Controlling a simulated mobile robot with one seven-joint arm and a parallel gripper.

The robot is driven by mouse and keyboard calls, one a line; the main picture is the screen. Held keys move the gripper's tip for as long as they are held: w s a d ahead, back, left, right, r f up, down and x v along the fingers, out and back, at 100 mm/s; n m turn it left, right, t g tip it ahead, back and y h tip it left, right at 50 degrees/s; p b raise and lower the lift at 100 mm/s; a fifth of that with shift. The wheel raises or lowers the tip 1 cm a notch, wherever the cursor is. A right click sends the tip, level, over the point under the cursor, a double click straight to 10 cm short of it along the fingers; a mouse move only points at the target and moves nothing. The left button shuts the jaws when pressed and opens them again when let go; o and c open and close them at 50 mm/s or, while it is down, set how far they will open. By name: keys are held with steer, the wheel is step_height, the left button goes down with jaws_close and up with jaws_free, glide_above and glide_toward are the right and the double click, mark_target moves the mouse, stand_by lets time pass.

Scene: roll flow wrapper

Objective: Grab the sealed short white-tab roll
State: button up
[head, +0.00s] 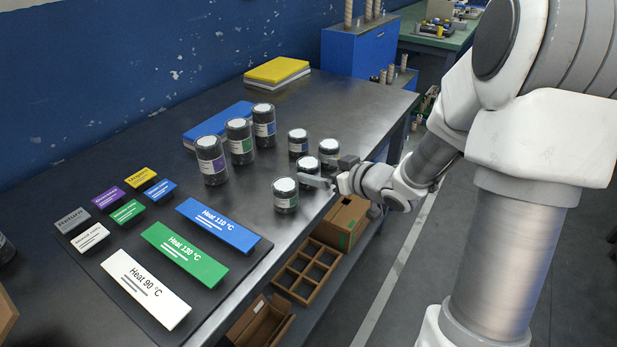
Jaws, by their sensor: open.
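My gripper (316,180) is open and low over the bench edge, pointing left. A finger reaches just right of the front roll's top, in front of the right roll. I cannot tell whether it touches either, and the other finger is hard to make out.
Tall purple-, green- and blue-label rolls (211,161) (240,142) (264,126) stand behind left. A board with Heat 90, 130 and 110 °C plates (184,255) lies at front left. A blue pad (218,122) and yellow pad (277,69) lie behind. Crates (306,272) sit below the edge.

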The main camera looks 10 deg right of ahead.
mark_target(314, 167)
steer(key=b+x, duration=0.2)
steer(key=x, duration=0.2)
steer(key=shift+w+a, duration=0.15)
steer(key=shift+a, duration=0.15)
steer(key=shift+w+a, duration=0.15)
steer(key=shift+w, duration=0.25)
steer(key=c, duration=1.4)
steer(key=shift+c, duration=0.8)
steer(key=shift+r, duration=0.1)
